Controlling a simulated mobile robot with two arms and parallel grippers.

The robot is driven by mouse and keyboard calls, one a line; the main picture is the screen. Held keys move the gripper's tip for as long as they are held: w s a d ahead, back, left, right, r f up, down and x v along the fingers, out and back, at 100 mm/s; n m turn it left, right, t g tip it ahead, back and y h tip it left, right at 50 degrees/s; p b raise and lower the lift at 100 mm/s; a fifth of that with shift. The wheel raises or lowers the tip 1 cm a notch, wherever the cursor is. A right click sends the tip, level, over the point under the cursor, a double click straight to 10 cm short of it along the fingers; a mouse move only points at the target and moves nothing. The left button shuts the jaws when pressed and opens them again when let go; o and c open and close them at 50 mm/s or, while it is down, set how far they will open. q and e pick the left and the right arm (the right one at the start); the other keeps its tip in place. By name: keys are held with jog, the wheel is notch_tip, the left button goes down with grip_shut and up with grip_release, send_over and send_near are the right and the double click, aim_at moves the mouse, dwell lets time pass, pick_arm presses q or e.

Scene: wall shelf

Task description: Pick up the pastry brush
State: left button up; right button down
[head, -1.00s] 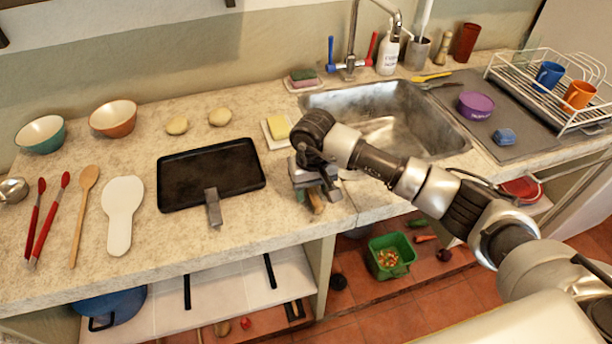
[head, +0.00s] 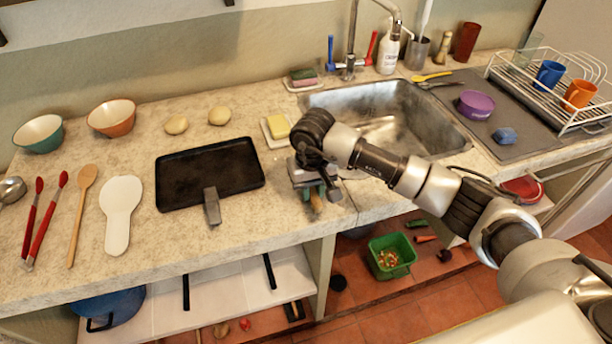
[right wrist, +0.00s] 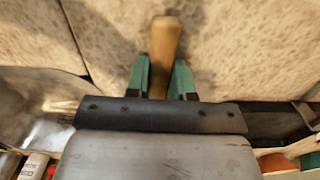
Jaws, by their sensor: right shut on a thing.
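The pastry brush shows as a pale wooden handle (right wrist: 165,50) in the right wrist view. Its other end is hidden under my gripper, so I do not see bristles. In the head view the handle tip (head: 316,204) pokes out below the gripper, near the front edge of the counter. My right gripper (head: 314,192) points down there, its green fingertips (right wrist: 160,78) on either side of the handle, shut on it. I cannot tell whether the brush still touches the counter. My left gripper is not in view.
A black griddle pan (head: 180,182) lies left of the gripper. A yellow sponge on a dish (head: 270,140) sits just behind it. The steel sink (head: 430,130) is to the right. Spoons, tongs and a white spoon rest (head: 118,225) lie at far left.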

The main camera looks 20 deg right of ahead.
jog(key=shift+r+p, duration=0.3)
jog(key=shift+p, duration=0.15)
jog(key=shift+r, duration=0.2)
notch_tip(320, 180, up, 3)
jog(key=shift+r+b, duration=0.1)
jog(key=shift+b, duration=0.7)
jog(key=s+d+r+b, duration=0.2)
jog(key=s+d+r, duration=0.5)
jog(key=s+d, duration=0.1)
jog(key=shift+d, duration=0.35)
dwell(0.8)
